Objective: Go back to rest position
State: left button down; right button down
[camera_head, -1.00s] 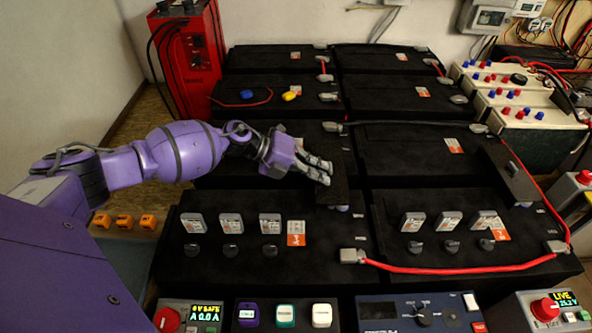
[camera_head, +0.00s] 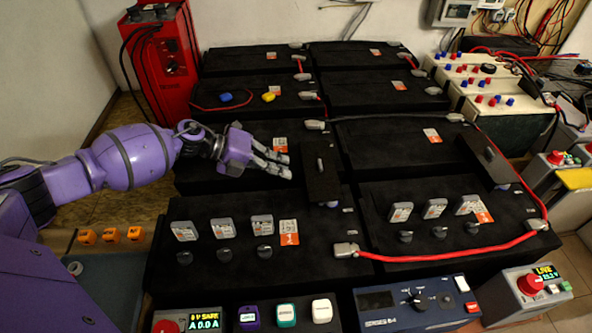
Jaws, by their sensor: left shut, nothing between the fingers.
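My left gripper (camera_head: 284,166) is shut and empty. Its purple arm comes in from the left, and the grey fingers point right, above the black battery blocks. The fingertips are just left of an upright black plate (camera_head: 320,172) and look apart from it. My right gripper is not in view.
Black batteries (camera_head: 400,148) fill the middle, with a red cable (camera_head: 440,254) across the front right. A red charger (camera_head: 160,66) stands at the back left. A row of devices, including a blue unit (camera_head: 415,303), lines the front. Orange blocks (camera_head: 111,235) sit at the left.

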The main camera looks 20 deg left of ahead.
pick_arm(q)
jog(key=v, duration=0.5)
jog(key=shift+s+r, duration=0.15)
jog(key=shift+r, duration=0.25)
